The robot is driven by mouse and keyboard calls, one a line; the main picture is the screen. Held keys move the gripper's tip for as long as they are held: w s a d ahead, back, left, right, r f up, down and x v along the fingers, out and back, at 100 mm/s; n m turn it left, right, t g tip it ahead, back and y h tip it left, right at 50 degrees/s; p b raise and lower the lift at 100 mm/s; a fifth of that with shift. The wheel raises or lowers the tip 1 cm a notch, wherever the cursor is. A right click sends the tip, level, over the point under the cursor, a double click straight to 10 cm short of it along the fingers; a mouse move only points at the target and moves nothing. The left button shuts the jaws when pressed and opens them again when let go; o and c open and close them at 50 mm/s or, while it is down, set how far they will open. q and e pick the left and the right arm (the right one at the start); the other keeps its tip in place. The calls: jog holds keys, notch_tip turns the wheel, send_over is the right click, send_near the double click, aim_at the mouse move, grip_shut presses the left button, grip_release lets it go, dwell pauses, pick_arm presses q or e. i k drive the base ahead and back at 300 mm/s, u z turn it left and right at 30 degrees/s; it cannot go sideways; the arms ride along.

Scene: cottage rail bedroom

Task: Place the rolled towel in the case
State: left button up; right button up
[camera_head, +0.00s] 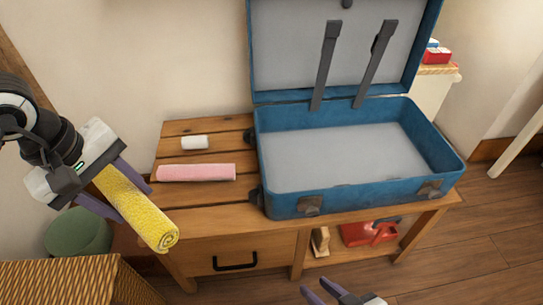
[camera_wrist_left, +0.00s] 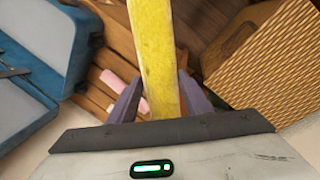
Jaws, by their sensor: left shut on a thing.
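My left gripper (camera_head: 115,193) is shut on a yellow rolled towel (camera_head: 142,212). It holds the towel in the air at the left, in front of the wooden bench and apart from the case. In the left wrist view the yellow towel (camera_wrist_left: 155,50) sits between the two purple fingers. The blue case (camera_head: 284,204) stands open on the bench, its lid up against the wall. Its grey inside is empty. My right gripper (camera_head: 325,290) shows only partly at the bottom edge, with one finger clear; its opening is hard to judge.
A pink roll (camera_head: 196,172) and a small white roll (camera_head: 195,142) lie on the slatted wooden bench (camera_head: 205,218), left of the case. A wicker box (camera_head: 60,284) stands at the lower left, near a green round stool (camera_head: 78,233). A red item (camera_head: 368,232) sits on the lower shelf.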

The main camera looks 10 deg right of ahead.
aim_at(345, 158)
jog(key=z, duration=0.3)
jog(key=k, duration=0.5)
jog(key=z, duration=1.25)
jog(key=i, duration=1.65)
jog(key=u, duration=0.6)
